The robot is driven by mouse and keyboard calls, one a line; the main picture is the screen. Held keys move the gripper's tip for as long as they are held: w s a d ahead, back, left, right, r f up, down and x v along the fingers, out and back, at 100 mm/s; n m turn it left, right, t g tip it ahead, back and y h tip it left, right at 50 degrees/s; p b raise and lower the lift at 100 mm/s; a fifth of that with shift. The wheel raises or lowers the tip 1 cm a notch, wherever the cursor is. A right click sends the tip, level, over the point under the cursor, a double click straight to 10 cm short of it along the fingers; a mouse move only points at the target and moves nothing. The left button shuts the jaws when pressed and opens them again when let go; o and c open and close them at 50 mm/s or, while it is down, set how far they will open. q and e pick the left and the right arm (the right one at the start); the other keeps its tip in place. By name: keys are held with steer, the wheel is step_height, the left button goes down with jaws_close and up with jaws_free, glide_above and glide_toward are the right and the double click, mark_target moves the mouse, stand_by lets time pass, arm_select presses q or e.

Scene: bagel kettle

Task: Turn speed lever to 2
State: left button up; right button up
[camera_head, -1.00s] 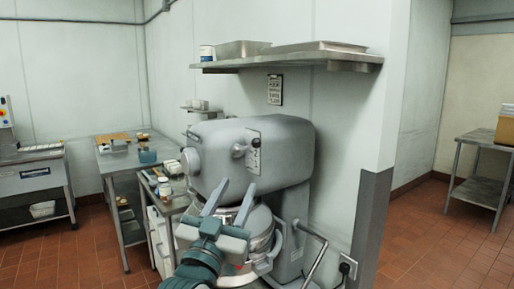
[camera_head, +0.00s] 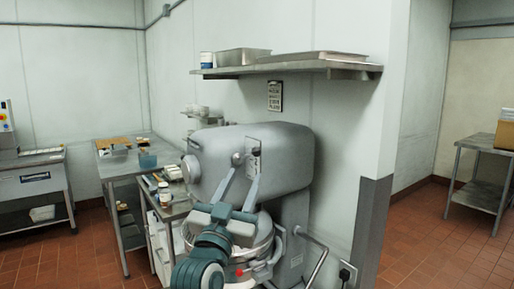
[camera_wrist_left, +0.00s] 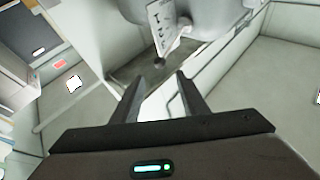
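The grey mixer (camera_head: 290,150) stands against the wall corner. Its speed lever (camera_head: 238,158) has a dark round knob and sits beside a small white speed plate (camera_head: 254,152) on the mixer head. In the left wrist view, the plate (camera_wrist_left: 158,22) has dark marks, and a dark knob-like end (camera_wrist_left: 159,57) shows just beyond the fingertips. My left gripper (camera_head: 243,175) is open, its fingers pointing up at the lever from just below. It is also open and empty in the left wrist view (camera_wrist_left: 160,79). Contact with the lever cannot be told. My right gripper is out of view.
The mixer bowl (camera_head: 262,235) lies under the head, behind my left gripper. A wall shelf (camera_head: 290,66) with trays hangs above. A work table (camera_head: 120,165) and a small side table (camera_head: 178,205) stand at the left.

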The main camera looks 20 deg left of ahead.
mark_target(255, 154)
arm_select(q)
steer(key=p+x, duration=0.3)
steer(key=x, duration=0.8)
steer(key=shift+w+r, duration=0.1)
steer(key=shift+r, duration=0.1)
steer(key=shift+w+r+p, duration=0.15)
steer(key=shift+w+p, duration=0.2)
steer(key=shift+w, duration=0.2)
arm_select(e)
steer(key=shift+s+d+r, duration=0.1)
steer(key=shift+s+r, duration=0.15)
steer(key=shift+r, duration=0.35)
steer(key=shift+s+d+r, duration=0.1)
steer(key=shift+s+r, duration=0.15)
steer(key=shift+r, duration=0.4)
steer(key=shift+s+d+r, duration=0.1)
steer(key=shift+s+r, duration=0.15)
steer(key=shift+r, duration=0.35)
arm_select(q)
jaws_close()
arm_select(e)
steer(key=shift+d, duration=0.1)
